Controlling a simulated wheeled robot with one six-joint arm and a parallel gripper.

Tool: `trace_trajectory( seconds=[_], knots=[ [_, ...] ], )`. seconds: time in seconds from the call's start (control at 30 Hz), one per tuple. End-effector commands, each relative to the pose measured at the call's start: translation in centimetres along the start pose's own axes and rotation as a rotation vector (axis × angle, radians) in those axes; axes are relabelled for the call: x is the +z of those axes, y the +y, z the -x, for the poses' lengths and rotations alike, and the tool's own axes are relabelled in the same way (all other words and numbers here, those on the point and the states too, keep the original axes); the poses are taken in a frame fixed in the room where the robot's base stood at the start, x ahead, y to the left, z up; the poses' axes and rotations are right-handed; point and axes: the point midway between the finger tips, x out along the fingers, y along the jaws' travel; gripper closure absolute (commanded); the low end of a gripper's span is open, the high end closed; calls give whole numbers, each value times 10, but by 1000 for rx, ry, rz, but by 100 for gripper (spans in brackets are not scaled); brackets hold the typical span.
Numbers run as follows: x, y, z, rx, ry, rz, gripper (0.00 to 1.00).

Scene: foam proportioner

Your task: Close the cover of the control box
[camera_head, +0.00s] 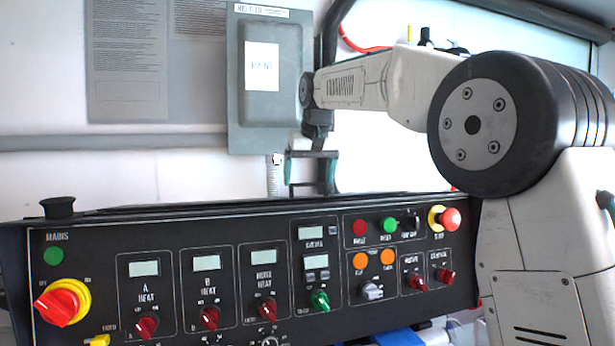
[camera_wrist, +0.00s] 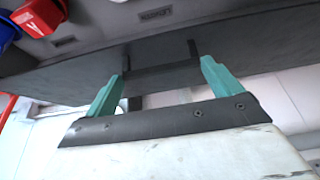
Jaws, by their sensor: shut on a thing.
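The black control box (camera_head: 240,280) fills the lower part of the head view, its front covered with knobs and buttons. A thin dark slab, apparently its cover (camera_head: 200,209), runs along its top edge. In the wrist view a broad dark grey panel (camera_wrist: 70,85) carries a dark bar-shaped handle (camera_wrist: 160,75). My gripper (camera_head: 310,170) points down at the top edge of the box. Its teal fingers (camera_wrist: 160,85) stand on either side of the handle and are shut on it. The exact finger contact is partly hidden.
A grey wall box (camera_head: 285,50) hangs behind my gripper, with a conduit (camera_head: 273,175) below it. A red emergency button (camera_head: 450,219) sits at the console's upper right. In the wrist view a red connector (camera_wrist: 35,15) lies at the upper left.

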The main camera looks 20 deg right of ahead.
Motion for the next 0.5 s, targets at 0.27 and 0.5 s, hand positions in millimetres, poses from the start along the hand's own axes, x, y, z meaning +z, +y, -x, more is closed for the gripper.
trace_trajectory(
  seconds=[0.27, 0.5],
  knots=[
    [51, -1, 36, -1, 1, 1, 50],
    [92, -1, 61, -1, 1, 0, 50]
  ],
)
